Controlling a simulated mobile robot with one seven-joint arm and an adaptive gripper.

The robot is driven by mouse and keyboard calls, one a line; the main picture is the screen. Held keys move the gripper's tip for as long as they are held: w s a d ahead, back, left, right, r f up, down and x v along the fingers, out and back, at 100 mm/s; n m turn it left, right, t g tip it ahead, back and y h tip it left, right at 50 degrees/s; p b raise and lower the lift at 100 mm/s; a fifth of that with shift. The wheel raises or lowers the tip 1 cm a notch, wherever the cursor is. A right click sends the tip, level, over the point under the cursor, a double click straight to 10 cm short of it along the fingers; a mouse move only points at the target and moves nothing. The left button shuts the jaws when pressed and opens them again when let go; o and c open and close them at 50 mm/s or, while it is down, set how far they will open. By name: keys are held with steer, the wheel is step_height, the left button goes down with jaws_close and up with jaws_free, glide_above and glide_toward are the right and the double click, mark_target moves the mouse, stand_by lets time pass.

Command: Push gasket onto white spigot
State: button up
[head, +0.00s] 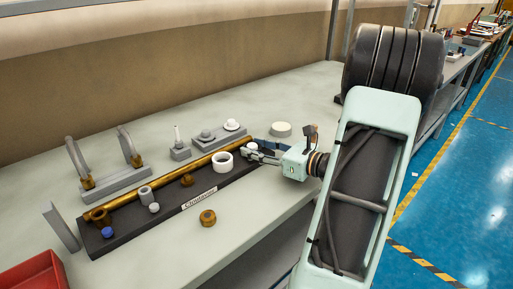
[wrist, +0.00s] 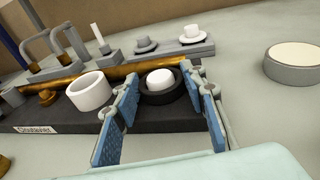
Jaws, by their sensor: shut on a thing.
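The gasket is a black ring (wrist: 160,99) between the two blue-padded fingers of my gripper (wrist: 163,103) in the wrist view. My gripper is shut on it. The white spigot (wrist: 160,78) has a rounded top that shows within the ring's opening. The gasket looks to be around the spigot, but how far down it sits cannot be told. In the head view my gripper (head: 261,152) is at the right end of the dark base board (head: 170,205). There the fingers largely hide the gasket.
A white ring (wrist: 90,91) stands just left of the gripper. A brass pipe (head: 150,190) runs along the board behind. Grey stands with white caps (head: 231,124) are at the back. A pale disc (wrist: 293,63) lies to the right. A brass nut (head: 208,217) lies in front.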

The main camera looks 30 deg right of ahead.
steer(key=shift+f, duration=0.15)
steer(key=o, duration=1)
steer(key=shift+c, duration=0.2)
steer(key=v, duration=1.2)
